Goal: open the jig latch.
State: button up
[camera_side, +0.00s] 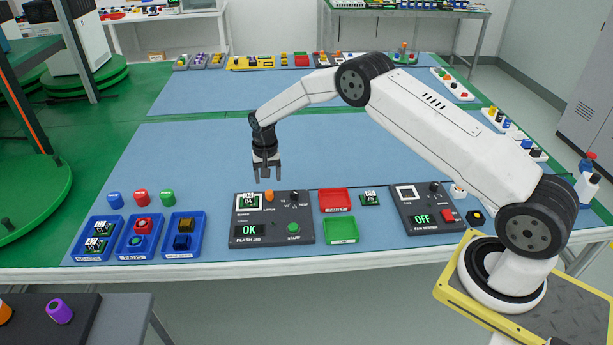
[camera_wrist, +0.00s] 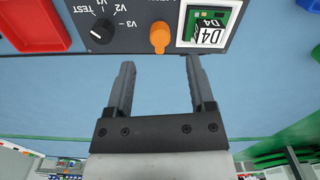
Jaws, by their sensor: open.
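The dark flash jig (camera_side: 264,230) stands near the front edge of the blue table mat, its display reading OK. Its orange latch (camera_side: 270,196) is on the back part of the panel, just right of a white-framed nest holding a green board marked D4 (camera_side: 249,201). In the wrist view the latch (camera_wrist: 160,37) lies beyond the fingertips, roughly centred between them, with the D4 board (camera_wrist: 208,27) to its right. I cannot tell the latch's exact position. My gripper (camera_side: 267,177) is open and empty, pointing down above and behind the jig, apart from the latch.
A black selector knob (camera_wrist: 102,31) is beside the latch. A red tray (camera_side: 335,200) and green tray (camera_side: 341,230) are right of the jig, then a tester (camera_side: 428,216) reading OFF. Blue bins (camera_side: 98,255) are left. The mat behind the jig is clear.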

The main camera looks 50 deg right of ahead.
jog(key=shift+r, duration=0.95)
jog(key=shift+s+a+r, duration=0.15)
jog(key=shift+s+r, duration=0.1)
jog(key=shift+r, duration=0.2)
jog(key=s+a+r+n+t, duration=0.1)
jog(key=s+a+r+n, duration=0.25)
jog(key=s+r, duration=0.75)
jog(key=s+a+n+t, duration=0.1)
jog(key=s+n, duration=0.3)
jog(key=s, duration=1.5)
jog(key=shift+s+a+r+t, duration=0.25)
jog(key=shift+a+r+t, duration=0.05)
jog(key=shift+r, duration=0.1)
